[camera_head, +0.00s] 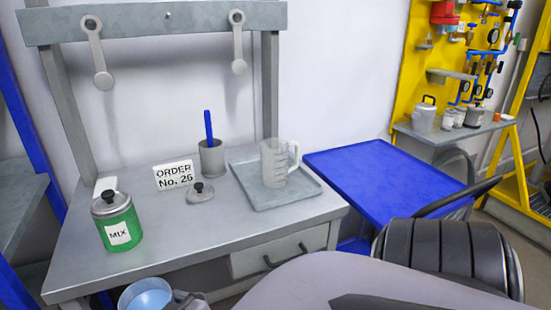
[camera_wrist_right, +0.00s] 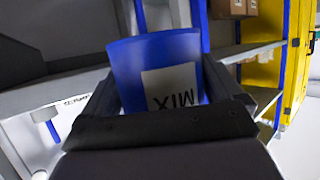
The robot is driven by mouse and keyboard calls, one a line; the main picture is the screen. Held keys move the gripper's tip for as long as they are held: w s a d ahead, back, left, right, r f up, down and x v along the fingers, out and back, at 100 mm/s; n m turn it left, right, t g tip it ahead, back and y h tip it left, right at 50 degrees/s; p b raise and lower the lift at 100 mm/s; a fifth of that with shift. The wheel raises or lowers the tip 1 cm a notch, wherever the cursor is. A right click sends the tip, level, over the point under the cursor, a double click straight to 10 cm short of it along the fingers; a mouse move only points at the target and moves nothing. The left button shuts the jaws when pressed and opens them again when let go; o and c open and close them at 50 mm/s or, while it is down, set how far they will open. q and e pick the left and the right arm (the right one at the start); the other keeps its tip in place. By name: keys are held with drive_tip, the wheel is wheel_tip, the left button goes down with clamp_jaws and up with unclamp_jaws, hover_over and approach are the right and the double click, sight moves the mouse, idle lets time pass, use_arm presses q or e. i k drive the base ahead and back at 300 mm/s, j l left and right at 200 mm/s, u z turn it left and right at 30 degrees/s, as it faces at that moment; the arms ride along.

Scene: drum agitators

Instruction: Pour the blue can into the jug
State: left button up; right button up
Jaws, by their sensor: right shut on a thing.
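My right gripper (camera_wrist_right: 165,88) is shut on the blue can (camera_wrist_right: 150,50), whose white MIX label appears upside down in the right wrist view. In the head view the open top of the can (camera_head: 147,297), light blue inside, shows at the bottom edge, in front of the bench. Part of my right gripper (camera_head: 188,300) shows beside it; the rest is cut off. The clear jug (camera_head: 274,165) stands upright on a grey tray (camera_head: 262,204) at the bench's right, well apart from the can. My left gripper is not in view.
A lidded green MIX can (camera_head: 116,222) stands at the left of the bench (camera_head: 180,245). A loose lid (camera_head: 201,192), a grey cup (camera_head: 212,158) with a blue stick and an order sign (camera_head: 174,175) lie between it and the tray. The front middle is clear.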

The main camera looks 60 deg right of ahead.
sight(281, 162)
drive_tip(key=k+l+u, duration=0.3)
drive_tip(key=k+l, duration=1.5)
drive_tip(key=i+j, duration=0.1)
drive_tip(key=i+z, duration=0.05)
drive_tip(key=i, duration=0.05)
